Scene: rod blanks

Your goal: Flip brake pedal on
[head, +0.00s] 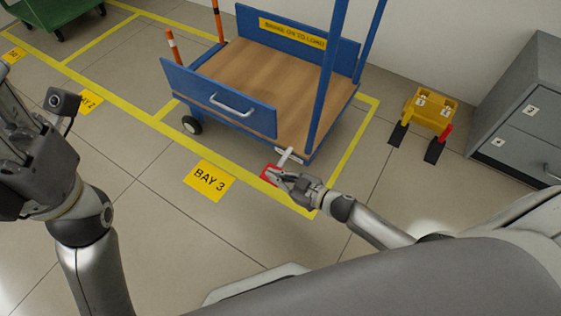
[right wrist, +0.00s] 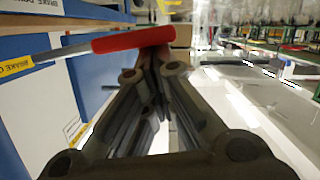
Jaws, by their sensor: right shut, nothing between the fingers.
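The brake pedal is a red pad (head: 269,174) on a pale metal lever (head: 285,156) at the near lower corner of the blue cart (head: 225,105). In the right wrist view the red pad (right wrist: 130,41) crosses just at the fingertips. My right gripper (head: 277,176) is shut and empty, its tips beside or against the pad; whether they touch I cannot tell. It also shows in the right wrist view (right wrist: 157,62). My left gripper (head: 28,165) is cut off at the left edge and its fingers are not clear.
The cart has a wooden deck and a yellow sign (head: 292,33). Yellow floor lines and a BAY 3 label (head: 209,180) lie in front. A yellow-topped stand (head: 431,113) and a grey cabinet (head: 522,105) are at right. A green cart (head: 50,12) is at far left.

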